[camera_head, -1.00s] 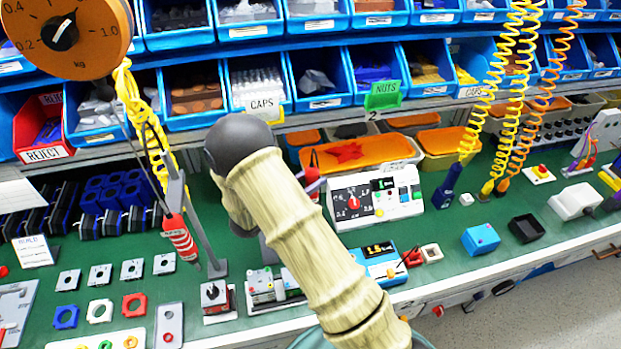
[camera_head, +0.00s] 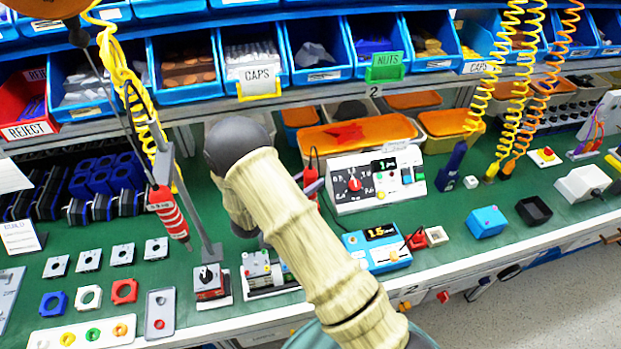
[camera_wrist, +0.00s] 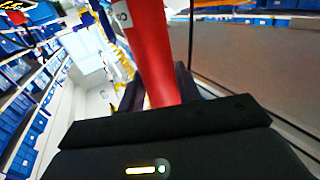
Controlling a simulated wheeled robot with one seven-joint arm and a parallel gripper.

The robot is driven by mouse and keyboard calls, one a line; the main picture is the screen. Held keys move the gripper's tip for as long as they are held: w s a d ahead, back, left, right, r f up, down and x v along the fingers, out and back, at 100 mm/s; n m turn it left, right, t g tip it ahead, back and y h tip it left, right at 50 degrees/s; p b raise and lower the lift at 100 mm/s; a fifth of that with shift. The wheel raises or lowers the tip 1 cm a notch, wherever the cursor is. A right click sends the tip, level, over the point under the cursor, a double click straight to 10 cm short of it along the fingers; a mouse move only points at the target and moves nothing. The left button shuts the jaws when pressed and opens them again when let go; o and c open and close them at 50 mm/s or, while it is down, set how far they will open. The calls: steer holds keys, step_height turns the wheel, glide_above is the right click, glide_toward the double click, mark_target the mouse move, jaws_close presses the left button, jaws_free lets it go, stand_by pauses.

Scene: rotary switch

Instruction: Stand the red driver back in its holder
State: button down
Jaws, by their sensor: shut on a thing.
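My gripper (camera_wrist: 157,85) is shut on the red driver (camera_wrist: 150,45), a red cylinder with a white mark, in the wrist view. In the head view a red piece with a dark cable (camera_head: 312,180) shows beside my arm, which appears to be this driver; my arm hides the gripper there. A small white square block with a dark opening (camera_head: 436,236) stands on the bench right of the blue unit; I cannot tell whether it is the holder. Another red driver (camera_head: 168,212) hangs at left from a yellow coil.
A white control panel (camera_head: 375,180) and a blue unit reading 1.5 (camera_head: 378,248) stand beyond my arm. Shelves of blue bins are behind. Yellow and orange coiled cords hang at right.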

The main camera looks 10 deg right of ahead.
steer(key=shift+w+f, duration=0.2)
steer(key=shift+f, duration=0.25)
steer(key=shift+s+r, duration=0.1)
steer(key=shift+s, duration=0.1)
steer(key=shift+f, duration=0.25)
steer(key=shift+f+b, duration=0.25)
steer(key=shift+b, duration=0.2)
stand_by(0.7)
steer(key=c, duration=0.9)
jaws_free()
steer(key=shift+a, duration=0.1)
